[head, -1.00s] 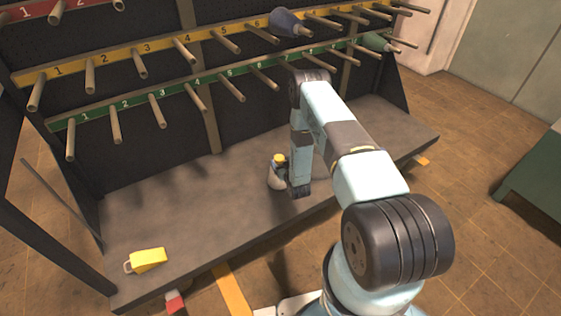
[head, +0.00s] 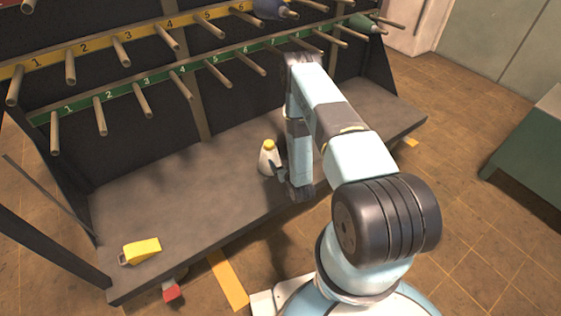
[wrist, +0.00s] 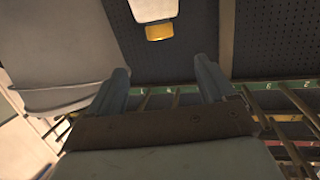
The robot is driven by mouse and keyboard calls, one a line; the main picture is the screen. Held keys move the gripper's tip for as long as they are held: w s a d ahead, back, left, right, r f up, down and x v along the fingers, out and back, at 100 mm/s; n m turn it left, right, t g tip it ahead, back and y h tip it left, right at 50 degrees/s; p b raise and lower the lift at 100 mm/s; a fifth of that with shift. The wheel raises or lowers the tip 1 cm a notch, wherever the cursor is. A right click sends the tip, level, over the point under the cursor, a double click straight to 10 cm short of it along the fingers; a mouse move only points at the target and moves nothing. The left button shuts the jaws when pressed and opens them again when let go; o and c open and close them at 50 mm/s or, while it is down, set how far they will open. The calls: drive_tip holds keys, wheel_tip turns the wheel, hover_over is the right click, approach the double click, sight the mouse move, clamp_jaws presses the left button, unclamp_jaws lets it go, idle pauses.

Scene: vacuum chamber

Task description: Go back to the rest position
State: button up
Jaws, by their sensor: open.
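A white bottle with a yellow cap (head: 266,161) stands upright on the grey bench shelf (head: 180,205). My gripper (head: 277,171) is low over the shelf, just right of the bottle, and partly hidden by my own arm. In the wrist view my gripper (wrist: 162,68) has its two fingers spread wide with nothing between them. The white bottle (wrist: 153,12) shows beyond the fingertips at the top edge, apart from them and cut off by the frame.
Rows of pegs on a yellow rail (head: 100,44) and a green rail (head: 125,90) jut out above the shelf. A dark blue cone (head: 268,8) and a green cone (head: 362,23) hang on pegs.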

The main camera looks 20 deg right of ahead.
drive_tip(key=shift+w, duration=0.1)
drive_tip(key=w+r+g, duration=0.1)
drive_tip(key=w+r, duration=0.5)
drive_tip(key=r, duration=0.5)
drive_tip(key=w+r+g, duration=0.1)
drive_tip(key=w+r, duration=0.4)
drive_tip(key=r, duration=0.6)
drive_tip(key=s+d+r+g+h, duration=0.1)
drive_tip(key=s+r+g+h, duration=0.15)
drive_tip(key=r, duration=1.85)
drive_tip(key=s+r+g, duration=0.3)
drive_tip(key=s+r, duration=1.4)
drive_tip(key=s+r+g, duration=0.1)
drive_tip(key=s+r, duration=0.2)
drive_tip(key=s, duration=0.9)
drive_tip(key=s+r+m+g, duration=0.1)
drive_tip(key=s+r, duration=0.2)
drive_tip(key=s, duration=1)
drive_tip(key=shift+s+a, duration=0.2)
drive_tip(key=shift+a, duration=0.15)
